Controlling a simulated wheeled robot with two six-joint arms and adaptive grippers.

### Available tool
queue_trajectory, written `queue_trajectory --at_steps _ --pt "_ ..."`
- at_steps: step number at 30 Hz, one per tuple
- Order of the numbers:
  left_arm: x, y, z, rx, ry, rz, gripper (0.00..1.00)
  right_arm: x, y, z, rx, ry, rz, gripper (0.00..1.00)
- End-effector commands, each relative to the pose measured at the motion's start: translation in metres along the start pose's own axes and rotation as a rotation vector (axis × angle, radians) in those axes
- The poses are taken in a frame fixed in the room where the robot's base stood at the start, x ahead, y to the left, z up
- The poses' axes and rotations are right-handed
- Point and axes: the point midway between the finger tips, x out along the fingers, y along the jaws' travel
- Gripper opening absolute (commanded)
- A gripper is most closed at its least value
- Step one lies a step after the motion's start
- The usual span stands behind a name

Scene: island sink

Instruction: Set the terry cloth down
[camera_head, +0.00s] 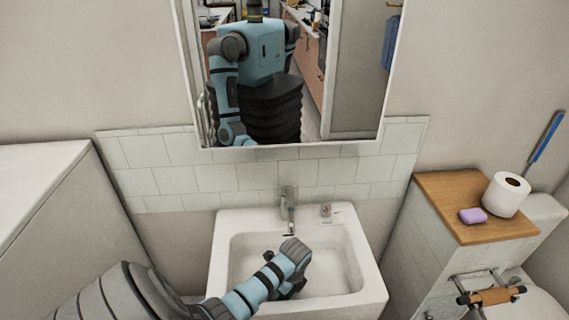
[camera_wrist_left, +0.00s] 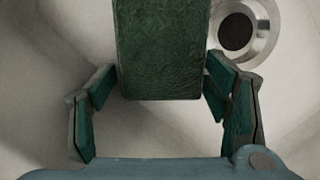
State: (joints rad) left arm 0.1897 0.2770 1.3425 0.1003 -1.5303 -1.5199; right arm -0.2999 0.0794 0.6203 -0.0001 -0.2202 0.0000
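My left gripper (camera_head: 290,287) reaches down into the white sink basin (camera_head: 350,258), its fingers mostly hidden by my wrist in the head view. In the left wrist view, the terry cloth (camera_wrist_left: 160,50) is a dark green, textured, folded block. The cloth is not visible in the head view. My right gripper is not in view.
The tap (camera_head: 289,205) stands at the sink's back edge, with a small item (camera_head: 326,211) beside it. The drain (camera_wrist_left: 237,31) is right of the cloth. A wooden-topped cabinet (camera_head: 440,195) at the right holds purple soap (camera_head: 473,216) and a toilet roll (camera_head: 506,196). A mirror hangs above.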

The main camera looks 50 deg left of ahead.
Motion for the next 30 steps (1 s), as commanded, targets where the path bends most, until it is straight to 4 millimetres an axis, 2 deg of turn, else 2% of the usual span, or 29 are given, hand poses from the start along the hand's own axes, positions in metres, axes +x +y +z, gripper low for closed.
queue_trajectory --at_steps 5,8,15,21,25,30 --pt "-0.006 0.0 0.001 0.0 0.0 0.0 0.7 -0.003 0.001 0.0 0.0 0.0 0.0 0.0" --pt "-0.02 0.0 0.001 0.0 0.0 -0.001 0.7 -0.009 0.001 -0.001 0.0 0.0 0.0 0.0" --pt "-0.076 -0.001 0.001 -0.001 0.0 -0.003 0.7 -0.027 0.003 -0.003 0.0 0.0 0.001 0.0" --pt "-0.112 -0.001 0.001 0.0 0.001 -0.003 0.7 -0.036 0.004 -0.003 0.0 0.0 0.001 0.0" --pt "-0.122 -0.001 0.001 -0.001 0.0 -0.001 0.7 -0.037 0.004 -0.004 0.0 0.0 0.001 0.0" --pt "-0.123 0.0 0.001 -0.001 0.0 0.001 0.7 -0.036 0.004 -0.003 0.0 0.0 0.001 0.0"
